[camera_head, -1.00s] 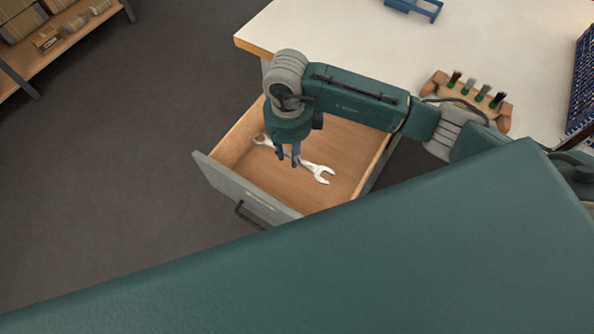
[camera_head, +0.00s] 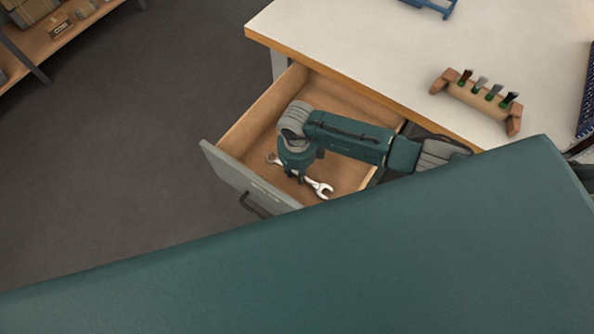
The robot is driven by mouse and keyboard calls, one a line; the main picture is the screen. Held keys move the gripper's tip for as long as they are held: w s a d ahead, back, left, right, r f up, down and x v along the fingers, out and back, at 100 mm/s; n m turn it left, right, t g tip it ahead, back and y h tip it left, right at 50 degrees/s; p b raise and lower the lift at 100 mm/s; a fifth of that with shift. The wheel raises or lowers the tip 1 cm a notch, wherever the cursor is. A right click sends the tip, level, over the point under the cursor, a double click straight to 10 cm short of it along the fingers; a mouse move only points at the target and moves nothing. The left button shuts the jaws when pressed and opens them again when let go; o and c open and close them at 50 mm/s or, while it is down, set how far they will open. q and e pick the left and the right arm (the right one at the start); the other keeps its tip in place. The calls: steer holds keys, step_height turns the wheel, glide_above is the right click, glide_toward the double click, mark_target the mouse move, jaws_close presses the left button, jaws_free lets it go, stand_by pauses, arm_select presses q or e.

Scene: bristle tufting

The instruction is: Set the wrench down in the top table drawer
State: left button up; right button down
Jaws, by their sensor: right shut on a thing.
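The silver wrench (camera_head: 321,188) shows inside the open top table drawer (camera_head: 250,126), its open jaw toward the right and its other end at the left. My right gripper (camera_head: 298,177) points down into the drawer and is shut on the middle of the wrench. The gripper's palm hides most of its fingers and the wrench's middle. I cannot tell whether the wrench touches the drawer floor. My left gripper is not in view.
The drawer front (camera_head: 232,172) with its dark handle (camera_head: 252,205) faces left. The white table (camera_head: 370,40) carries a wooden brush block (camera_head: 470,97) with several tufts and a blue tray (camera_head: 432,6). A shelf (camera_head: 60,36) stands at the upper left. My own green body fills the foreground.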

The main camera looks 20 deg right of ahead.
steer(key=shift+r, duration=0.1)
steer(key=shift+f, duration=0.2)
steer(key=c, duration=1.5)
jaws_free()
steer(key=shift+o, duration=0.2)
steer(key=shift+r, duration=0.1)
step_height(320, 180, up, 12)
steer(key=shift+r, duration=0.1)
